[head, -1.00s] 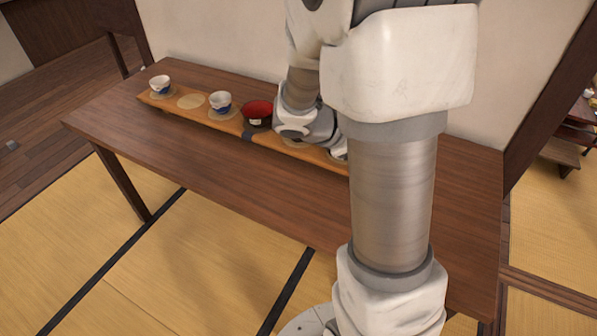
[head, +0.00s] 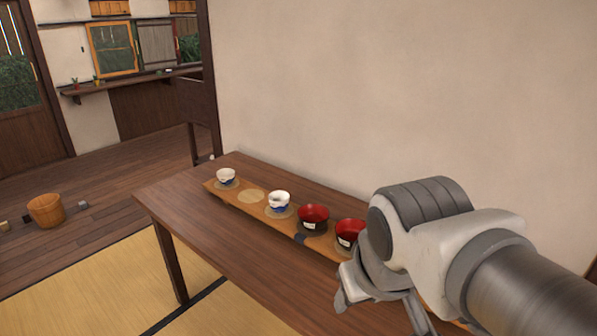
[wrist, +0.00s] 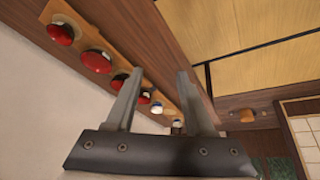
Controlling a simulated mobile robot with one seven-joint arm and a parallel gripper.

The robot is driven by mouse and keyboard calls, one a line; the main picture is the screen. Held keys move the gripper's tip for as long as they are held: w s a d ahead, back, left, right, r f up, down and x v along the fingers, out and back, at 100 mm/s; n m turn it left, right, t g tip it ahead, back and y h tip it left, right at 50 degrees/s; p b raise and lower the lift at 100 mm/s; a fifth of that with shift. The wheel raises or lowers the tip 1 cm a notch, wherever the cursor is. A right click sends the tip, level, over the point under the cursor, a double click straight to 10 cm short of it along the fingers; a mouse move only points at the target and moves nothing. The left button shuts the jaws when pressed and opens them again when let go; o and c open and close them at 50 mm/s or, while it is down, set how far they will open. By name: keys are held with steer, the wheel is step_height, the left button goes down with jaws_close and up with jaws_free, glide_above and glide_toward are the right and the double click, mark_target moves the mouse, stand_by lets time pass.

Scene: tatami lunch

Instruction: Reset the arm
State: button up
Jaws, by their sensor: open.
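My gripper (head: 380,306) is at the lower right of the head view, raised in front of the table. In the wrist view my gripper (wrist: 159,76) has its two fingers apart with nothing held between them. A long wooden board (head: 240,206) lies on the dark table (head: 188,205). On it stand a white and blue cup (head: 226,177), a second such cup (head: 279,201), a red bowl (head: 313,215) and another red bowl (head: 349,232). My arm hides the board's right part; the wrist view shows further red bowls (wrist: 97,61) there.
A plain wall (head: 400,90) rises behind the table. A wooden bucket (head: 46,210) stands on the floor at the left. One round spot (head: 251,196) on the board is empty. Tatami (head: 110,275) lies clear in front of the table.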

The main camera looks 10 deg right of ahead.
steer(key=shift+s+a+r+m+t+y, duration=0.15)
steer(key=shift+a+r+y, duration=0.1)
steer(key=shift+a, duration=0.2)
steer(key=shift+s+a+r+m+t+y, duration=0.15)
steer(key=shift+a+r, duration=0.05)
steer(key=shift+a, duration=0.25)
step_height(320, 180, up, 7)
steer(key=p, duration=0.7)
steer(key=shift+r, duration=0.1)
